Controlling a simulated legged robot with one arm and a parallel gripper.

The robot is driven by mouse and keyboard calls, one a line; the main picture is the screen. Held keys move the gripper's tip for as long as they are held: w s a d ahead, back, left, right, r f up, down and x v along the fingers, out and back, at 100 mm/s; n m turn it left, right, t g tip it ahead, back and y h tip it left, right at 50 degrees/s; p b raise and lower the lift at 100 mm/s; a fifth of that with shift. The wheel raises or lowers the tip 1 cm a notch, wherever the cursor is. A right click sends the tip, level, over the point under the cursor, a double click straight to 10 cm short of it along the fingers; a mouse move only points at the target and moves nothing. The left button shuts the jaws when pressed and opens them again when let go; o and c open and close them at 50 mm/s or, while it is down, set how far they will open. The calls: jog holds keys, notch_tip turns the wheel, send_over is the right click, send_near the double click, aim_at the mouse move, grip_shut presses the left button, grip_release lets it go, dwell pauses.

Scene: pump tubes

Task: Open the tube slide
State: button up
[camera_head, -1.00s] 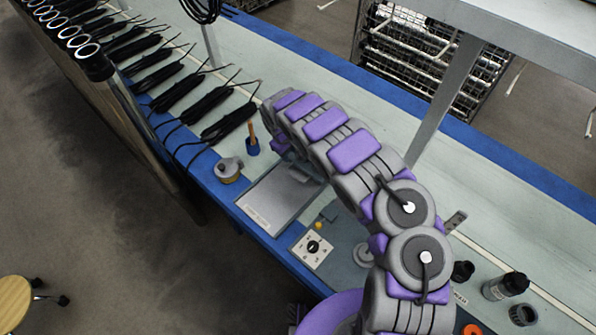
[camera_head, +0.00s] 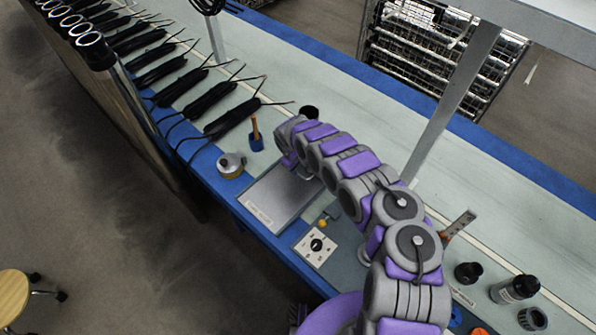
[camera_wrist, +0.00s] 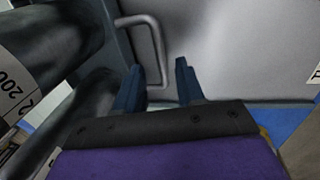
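The tube slide looks like a flat grey panel (camera_head: 275,203) with a label at its front edge. It lies on the bench in the head view. In the wrist view the grey panel (camera_wrist: 240,45) fills the upper right and carries a metal bar handle (camera_wrist: 152,45). My gripper (camera_wrist: 158,68) is open, its two dark blue fingers apart. The lower end of the handle shows between the fingers; I cannot tell whether they touch it. In the head view the gripper is mostly hidden behind my arm, over the panel's far right side.
Dark cylinders (camera_wrist: 60,45), one labelled 200, are close left of my gripper. A round grey-and-yellow part (camera_head: 231,165) and an orange-handled tool (camera_head: 256,134) stand left of the panel. A white dial box (camera_head: 315,246) is in front. Black tubes (camera_head: 232,118) line the bench's left.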

notch_tip(320, 180, down, 2)
jog(key=shift+a, duration=0.1)
jog(key=shift+w+d+f, duration=0.15)
jog(key=shift+d+f, duration=0.05)
jog(key=shift+f, duration=0.1)
jog(key=shift+d, duration=0.1)
jog(key=shift+c, duration=0.4)
grip_shut()
